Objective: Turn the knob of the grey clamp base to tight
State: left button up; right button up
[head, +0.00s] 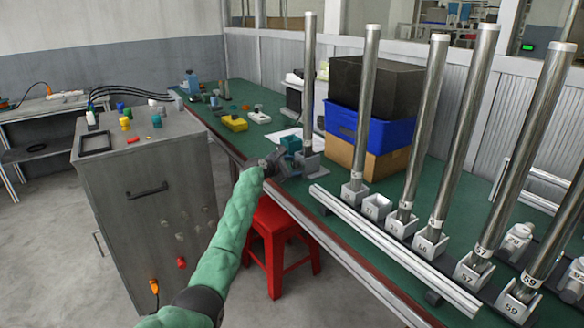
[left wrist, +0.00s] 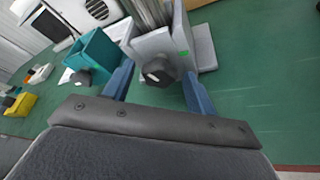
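The grey clamp base (head: 309,162) stands on the green bench, with an upright metal post (head: 309,85) rising from it. In the left wrist view the clamp base (left wrist: 160,45) shows a green mark and a dark knob (left wrist: 157,72) with a pale mark on its face. My left gripper (head: 280,167) is at the bench's near edge, facing the clamp base. Its two blue fingers are apart, one on each side of the knob, with visible gaps; I see no contact. The knob is not clear in the head view. My right gripper is not in view.
A teal block (head: 291,143) stands close beside the clamp base. A blue crate (head: 368,128) is behind it, and several other posts in holders line the bench to the right. A red stool (head: 275,232) is below the bench edge. A grey cabinet (head: 150,200) stands left.

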pick_arm(q)
jog(key=v, duration=0.7)
jog(key=shift+s+a, duration=0.25)
jog(key=shift+s, duration=0.05)
